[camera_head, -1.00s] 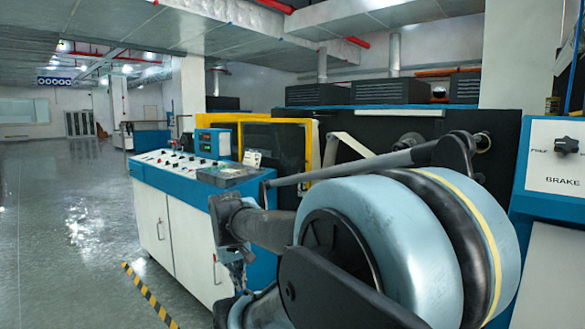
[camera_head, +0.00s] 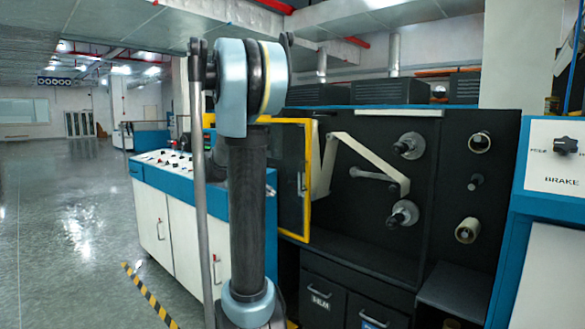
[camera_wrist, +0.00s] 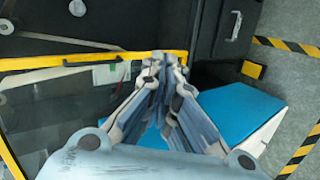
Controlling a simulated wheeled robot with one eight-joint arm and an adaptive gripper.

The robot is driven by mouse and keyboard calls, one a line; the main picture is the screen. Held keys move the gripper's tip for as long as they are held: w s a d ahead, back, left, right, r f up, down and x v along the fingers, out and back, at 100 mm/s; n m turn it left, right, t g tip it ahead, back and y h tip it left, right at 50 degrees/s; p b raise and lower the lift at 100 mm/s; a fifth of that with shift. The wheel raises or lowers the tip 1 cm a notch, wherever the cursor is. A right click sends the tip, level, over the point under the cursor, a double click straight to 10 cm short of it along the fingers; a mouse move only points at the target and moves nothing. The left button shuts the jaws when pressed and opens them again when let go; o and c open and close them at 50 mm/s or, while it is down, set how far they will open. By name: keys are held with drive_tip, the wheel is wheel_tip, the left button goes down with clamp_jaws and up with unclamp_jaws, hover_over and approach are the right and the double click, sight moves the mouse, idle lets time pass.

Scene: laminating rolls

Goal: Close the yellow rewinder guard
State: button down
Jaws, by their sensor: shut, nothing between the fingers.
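The yellow rewinder guard (camera_head: 308,207) is a yellow frame around a dark see-through panel. In the head view it stands open at the left of the black rewinder face (camera_head: 345,215), partly hidden by my arm. In the wrist view a yellow bar of the guard (camera_wrist: 35,63) crosses the picture, with a dark handle (camera_wrist: 93,61) on it. My gripper (camera_wrist: 162,58) is shut and empty, its fingertips overlapping the right end of this bar in the picture. I cannot tell whether they touch it. The gripper is not discernible in the head view.
A blue-and-white control console (camera_head: 165,210) stands left of the guard. The rewinder face carries rollers (camera_head: 404,213) and a pale bent arm (camera_head: 362,150). Drawers (camera_head: 322,300) lie below. The floor at far left is clear.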

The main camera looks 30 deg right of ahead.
drive_tip(key=w+d+r+h, duration=0.3)
drive_tip(key=w+d, duration=0.3)
drive_tip(key=w, duration=0.4)
drive_tip(key=n+h, duration=0.2)
drive_tip(key=h, duration=0.2)
approach(298, 163)
drive_tip(key=d, duration=0.4)
drive_tip(key=shift+w+d+r, duration=0.1)
drive_tip(key=shift+w+d, duration=0.1)
drive_tip(key=shift+w, duration=0.05)
drive_tip(key=shift+s+d+r, duration=0.15)
drive_tip(key=shift+s+d, duration=0.05)
drive_tip(key=shift+s, duration=0.4)
drive_tip(key=shift+s+d+r, duration=0.1)
drive_tip(key=shift+s+d, duration=0.05)
drive_tip(key=shift+s, duration=0.45)
drive_tip(key=shift+s+d+r, duration=0.15)
drive_tip(key=shift+s+d, duration=0.05)
drive_tip(key=shift+s, duration=0.4)
